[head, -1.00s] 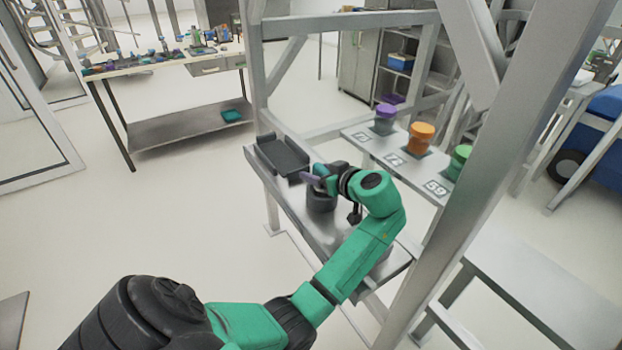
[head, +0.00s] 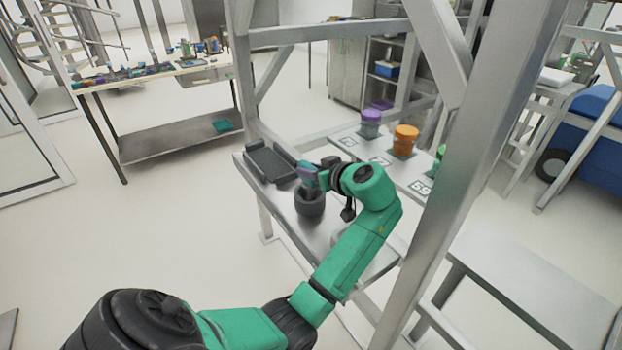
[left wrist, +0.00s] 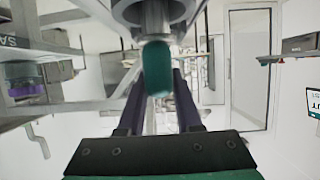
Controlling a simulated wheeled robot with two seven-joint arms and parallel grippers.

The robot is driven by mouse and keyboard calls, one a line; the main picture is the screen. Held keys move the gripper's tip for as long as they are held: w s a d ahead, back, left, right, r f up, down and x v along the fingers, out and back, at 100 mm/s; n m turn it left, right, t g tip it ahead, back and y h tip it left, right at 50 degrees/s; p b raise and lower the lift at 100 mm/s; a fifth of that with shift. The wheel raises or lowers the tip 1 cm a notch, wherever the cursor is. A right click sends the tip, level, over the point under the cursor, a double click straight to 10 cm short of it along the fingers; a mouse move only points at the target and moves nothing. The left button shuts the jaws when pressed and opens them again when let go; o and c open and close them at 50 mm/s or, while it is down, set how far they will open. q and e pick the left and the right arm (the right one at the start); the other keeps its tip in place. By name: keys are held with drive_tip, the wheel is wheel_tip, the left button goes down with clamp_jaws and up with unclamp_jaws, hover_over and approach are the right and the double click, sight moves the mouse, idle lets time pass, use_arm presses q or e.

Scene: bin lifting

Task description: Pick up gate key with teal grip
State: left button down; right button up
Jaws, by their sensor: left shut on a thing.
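My left gripper (head: 309,174) has purple fingers and is shut on the teal grip of the gate key. In the left wrist view the teal grip (left wrist: 157,69) sits between the two purple fingers, with a round metal part right beyond it. In the head view the gripper is just above a dark round holder (head: 309,204) on the metal bench. Whether the key's lower end is still inside the holder cannot be told. My right gripper is not in view.
A dark tray (head: 268,162) lies at the bench's far left end. A shelf beside it bears purple (head: 370,117), orange (head: 405,134) and green lidded containers with number cards. A thick grey frame post (head: 470,150) stands right of my arm. Open floor lies left.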

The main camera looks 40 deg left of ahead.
use_arm(q)
wheel_tip(320, 180, up, 18)
drive_tip(key=b, duration=0.1)
drive_tip(key=shift+b, duration=0.3)
drive_tip(key=shift+a, duration=0.1)
wheel_tip(320, 180, up, 6)
drive_tip(key=p, duration=0.5)
drive_tip(key=shift+f, duration=0.1)
